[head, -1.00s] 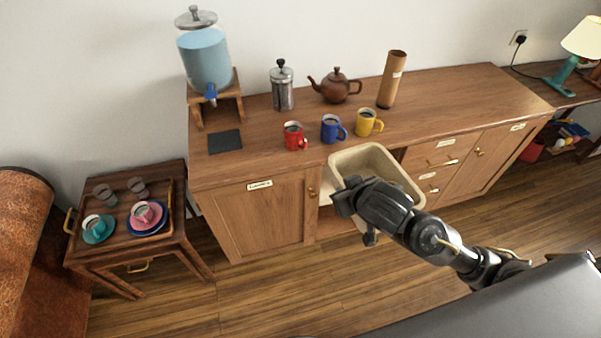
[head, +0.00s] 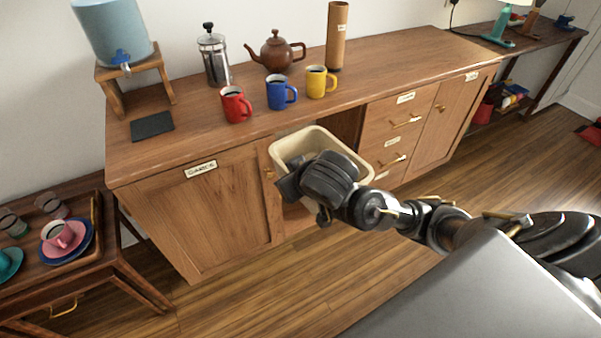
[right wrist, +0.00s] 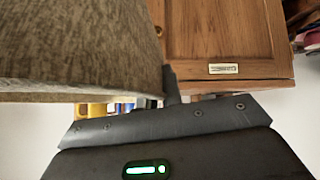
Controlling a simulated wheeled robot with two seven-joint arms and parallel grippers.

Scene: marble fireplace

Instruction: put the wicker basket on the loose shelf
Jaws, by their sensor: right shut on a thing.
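The wicker basket appears as a cream, open-topped bin (head: 318,136) at the front of the wooden sideboard (head: 225,125), by its open bay. My right gripper (head: 303,190) is at the basket's near side and shut on it. The arm hides much of the basket's front and underside, so I cannot tell what supports it. In the right wrist view the basket wall (right wrist: 75,45) fills the upper left, against the dark gripper (right wrist: 168,92). I cannot pick out the loose shelf with certainty. My left gripper is out of view.
Red (head: 236,105), blue (head: 278,94) and yellow (head: 317,82) mugs stand near the sideboard's front edge above the basket. A teapot (head: 274,53), French press (head: 214,58) and water dispenser (head: 112,30) stand behind. A small table (head: 115,255) is at left. The floor in front is clear.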

